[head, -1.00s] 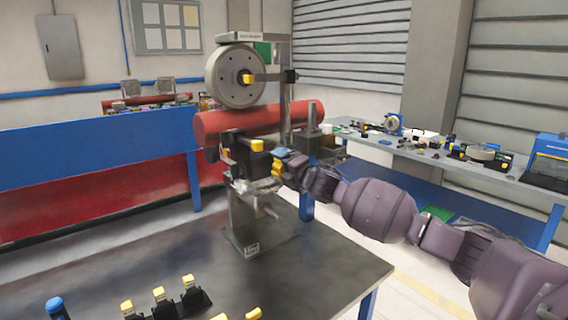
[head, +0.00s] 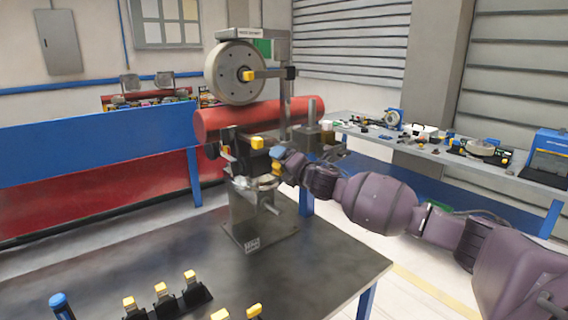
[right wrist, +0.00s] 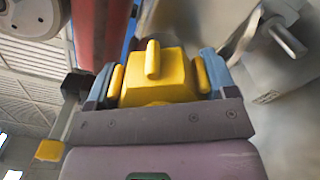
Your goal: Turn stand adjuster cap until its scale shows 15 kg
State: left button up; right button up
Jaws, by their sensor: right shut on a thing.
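The stand (head: 247,212) rises from the dark table and carries a grey wheel (head: 228,75) above a red cylinder. My right gripper (head: 277,162) is at the right side of the stand, below the red cylinder. In the right wrist view a yellow cap (right wrist: 158,78) with a raised rib sits between the blue fingers with yellow pads of my right gripper (right wrist: 158,84), which is shut on it. No scale or kg reading can be made out. My left gripper is not in view.
The red cylinder (head: 220,119) lies across behind the stand. Several yellow-topped parts (head: 162,290) stand at the front of the table (head: 330,262), whose right part is clear.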

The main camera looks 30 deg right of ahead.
jog(key=o, duration=0.9)
jog(key=shift+c, duration=0.2)
jog(key=s+b, duration=0.2)
jog(key=s, duration=0.8)
jog(key=shift+s+d, duration=0.4)
